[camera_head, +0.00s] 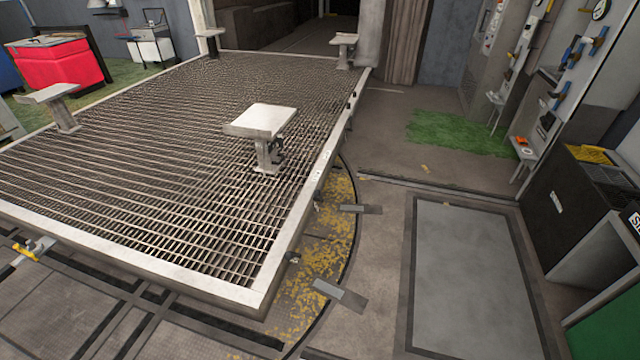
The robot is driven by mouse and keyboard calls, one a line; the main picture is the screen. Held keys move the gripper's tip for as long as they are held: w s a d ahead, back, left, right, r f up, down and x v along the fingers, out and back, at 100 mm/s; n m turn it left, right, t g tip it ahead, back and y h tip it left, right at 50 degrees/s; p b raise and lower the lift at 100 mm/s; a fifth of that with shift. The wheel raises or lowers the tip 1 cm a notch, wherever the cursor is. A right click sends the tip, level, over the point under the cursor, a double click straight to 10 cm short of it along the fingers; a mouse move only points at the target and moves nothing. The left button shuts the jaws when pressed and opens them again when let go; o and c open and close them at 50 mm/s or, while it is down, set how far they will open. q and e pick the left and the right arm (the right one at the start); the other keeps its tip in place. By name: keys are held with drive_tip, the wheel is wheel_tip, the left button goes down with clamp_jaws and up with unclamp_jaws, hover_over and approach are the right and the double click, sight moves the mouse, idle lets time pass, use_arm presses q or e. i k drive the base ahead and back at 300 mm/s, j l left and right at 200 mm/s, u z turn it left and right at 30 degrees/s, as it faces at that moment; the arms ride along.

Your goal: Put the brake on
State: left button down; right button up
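A large platform with a metal grating (190,150) and a pale frame fills the left and middle of the head view. It stands over a round turntable plate (325,235) with worn yellow paint. A small yellow part on a grey bracket (27,251) sticks out below the platform's edge at the lower left. Small fittings (293,259) sit along the platform's right side. I cannot tell which of these, if any, is the brake, or how it is set. Neither of my grippers is in view.
Pale pedestals, including one near the middle (262,121), stand on the grating. Flat grey plates (339,295) lie at the turntable's rim. A tool wall (550,90) and dark cabinet (590,205) stand at right. The grey floor panel (470,270) is clear. A red box (60,65) stands at left.

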sight(317, 193)
drive_tip(key=i+l, duration=0.35)
drive_tip(key=i, duration=0.2)
drive_tip(key=i+l+u, duration=0.1)
drive_tip(key=i+l, duration=0.25)
drive_tip(key=i, duration=0.2)
drive_tip(key=i+l, duration=0.4)
drive_tip(key=i, duration=0.15)
